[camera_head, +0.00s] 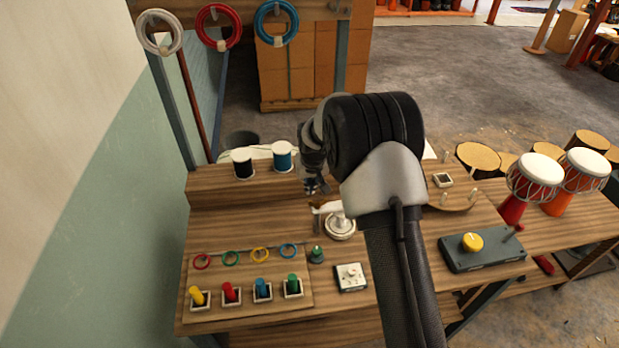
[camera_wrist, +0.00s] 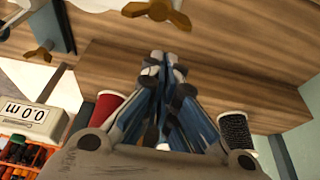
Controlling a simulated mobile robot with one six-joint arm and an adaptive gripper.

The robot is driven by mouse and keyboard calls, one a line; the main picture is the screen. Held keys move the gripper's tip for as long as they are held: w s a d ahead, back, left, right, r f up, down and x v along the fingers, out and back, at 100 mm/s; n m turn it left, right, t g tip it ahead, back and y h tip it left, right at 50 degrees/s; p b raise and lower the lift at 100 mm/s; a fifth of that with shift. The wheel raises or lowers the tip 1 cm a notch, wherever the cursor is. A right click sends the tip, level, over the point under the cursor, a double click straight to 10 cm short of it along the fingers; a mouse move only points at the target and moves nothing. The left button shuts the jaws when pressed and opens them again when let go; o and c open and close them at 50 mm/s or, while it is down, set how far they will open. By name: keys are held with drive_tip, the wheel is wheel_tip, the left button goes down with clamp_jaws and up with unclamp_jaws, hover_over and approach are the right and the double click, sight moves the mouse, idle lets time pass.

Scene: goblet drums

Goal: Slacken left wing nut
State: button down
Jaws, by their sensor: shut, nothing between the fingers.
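Two brass wing nuts show in the wrist view. One wing nut (camera_wrist: 157,10) is at the top middle, partly cut off by the frame edge; the other wing nut (camera_wrist: 38,52) is at the upper left on a grey part. The wrist view looks upside down, so the top-middle one is probably the left one. My gripper (camera_wrist: 163,62) is shut and empty, its fingertips below the top-middle wing nut in the picture and apart from it. In the head view my gripper (camera_head: 312,187) is over the bench's back part, partly hidden by my arm.
A black spool (camera_head: 242,163) and a blue spool (camera_head: 282,157) stand on the back shelf. A red spool (camera_wrist: 105,105) shows beside my fingers in the wrist view. A round white-knobbed fixture (camera_head: 341,226) is in front of my gripper. Coloured pegs (camera_head: 231,293) line the front.

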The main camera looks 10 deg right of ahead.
drive_tip(key=shift+s+r, duration=0.15)
drive_tip(key=shift+s, duration=1.15)
